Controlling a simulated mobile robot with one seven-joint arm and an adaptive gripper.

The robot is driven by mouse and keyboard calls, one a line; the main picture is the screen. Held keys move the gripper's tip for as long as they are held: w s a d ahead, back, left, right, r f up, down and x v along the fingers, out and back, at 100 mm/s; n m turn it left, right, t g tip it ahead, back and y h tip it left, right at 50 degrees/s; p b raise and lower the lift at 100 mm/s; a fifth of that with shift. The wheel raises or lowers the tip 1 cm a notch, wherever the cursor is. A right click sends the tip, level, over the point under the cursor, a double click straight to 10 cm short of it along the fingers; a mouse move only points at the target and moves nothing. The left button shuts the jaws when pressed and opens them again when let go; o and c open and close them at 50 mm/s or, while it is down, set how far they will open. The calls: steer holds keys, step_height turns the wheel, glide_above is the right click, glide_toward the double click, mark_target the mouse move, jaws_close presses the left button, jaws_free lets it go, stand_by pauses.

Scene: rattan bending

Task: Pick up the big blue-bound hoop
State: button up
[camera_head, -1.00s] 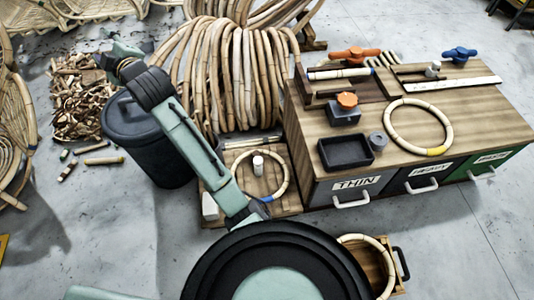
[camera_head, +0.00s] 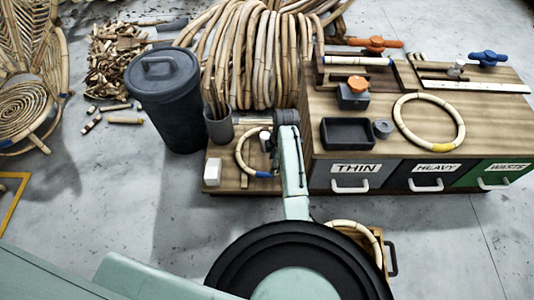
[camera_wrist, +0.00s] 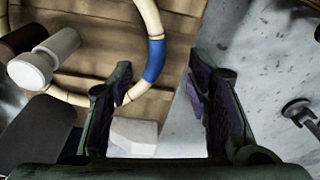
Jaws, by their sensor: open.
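The blue-bound hoop (camera_head: 239,155) is a pale rattan ring with a blue band on a low wooden board. My arm hides its right part in the head view. In the wrist view, the hoop (camera_wrist: 152,20) lies around a white peg (camera_wrist: 50,55), its blue band just beyond my fingertips. My gripper (camera_wrist: 160,85) is open and empty, its fingers apart and pointing toward the band. In the head view, my arm hides the fingers.
A white block (camera_head: 212,172) sits at the board's left edge and a grey cup (camera_head: 219,125) behind it. The workbench (camera_head: 480,110), bearing a yellow-bound hoop (camera_head: 398,115), stands to the right. A crate (camera_head: 387,262) with another hoop is in front. A dark bin (camera_head: 165,105) stands left.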

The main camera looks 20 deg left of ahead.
steer(key=f, duration=0.2)
steer(key=a+f+b, duration=0.1)
steer(key=f, duration=0.5)
steer(key=shift+a+f, duration=0.15)
steer(key=shift+f, duration=0.1)
steer(key=shift+c, duration=0.5)
jaws_close()
